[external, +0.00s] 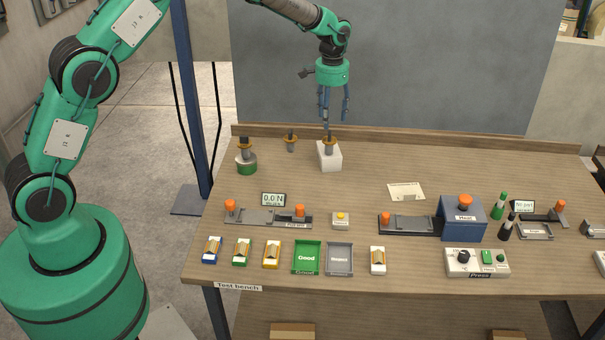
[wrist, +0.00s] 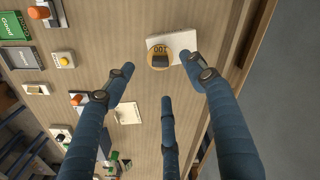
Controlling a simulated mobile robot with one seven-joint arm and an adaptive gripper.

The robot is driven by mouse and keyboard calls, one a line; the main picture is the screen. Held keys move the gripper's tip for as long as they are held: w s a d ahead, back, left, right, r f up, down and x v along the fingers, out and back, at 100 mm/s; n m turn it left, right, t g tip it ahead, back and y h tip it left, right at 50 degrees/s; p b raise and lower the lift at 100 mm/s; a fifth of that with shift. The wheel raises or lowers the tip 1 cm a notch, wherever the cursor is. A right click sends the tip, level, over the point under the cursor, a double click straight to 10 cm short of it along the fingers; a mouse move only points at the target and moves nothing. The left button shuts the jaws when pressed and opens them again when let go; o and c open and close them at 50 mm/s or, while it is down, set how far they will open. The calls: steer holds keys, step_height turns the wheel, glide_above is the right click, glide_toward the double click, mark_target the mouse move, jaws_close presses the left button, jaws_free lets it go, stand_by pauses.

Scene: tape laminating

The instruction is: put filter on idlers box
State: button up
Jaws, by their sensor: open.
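No label that I can read says filter or idlers box, so I cannot tell which things these are. A white box (external: 333,161) stands at the back of the bench with a dark, orange-collared piece (external: 329,142) on top. In the wrist view the white box (wrist: 178,22) has a round tan-topped piece (wrist: 158,56) on it, marked with a number. My gripper (external: 335,115) hangs above the box, pointing down. Its three fingers are spread in the wrist view (wrist: 162,80), with nothing between them. The round piece shows beyond the fingertips; whether any finger touches it is unclear.
A similar piece stands on a green round base (external: 247,167); another stands behind (external: 291,142). Green Good tray (external: 307,271) and grey Reject tray (external: 352,244) sit at front beside several small cartridges (external: 242,252). A blue press (external: 464,220) stands right.

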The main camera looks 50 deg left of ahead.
steer(key=shift+s+r, duration=0.2)
steer(key=shift+r, duration=0.35)
steer(key=s+r+t, duration=0.3)
steer(key=s+r, duration=2)
steer(key=r, duration=0.3)
steer(key=s+a+r+t, duration=0.1)
steer(key=s+t, duration=0.1)
steer(key=s, duration=2.9)
steer(key=shift+s+a+r, duration=0.15)
steer(key=shift+s+r, duration=0.15)
steer(key=shift+s, duration=0.05)
step_height(320, 180, down, 5)
steer(key=b, duration=0.4)
steer(key=shift+r+b, duration=0.15)
steer(key=shift+b, duration=0.2)
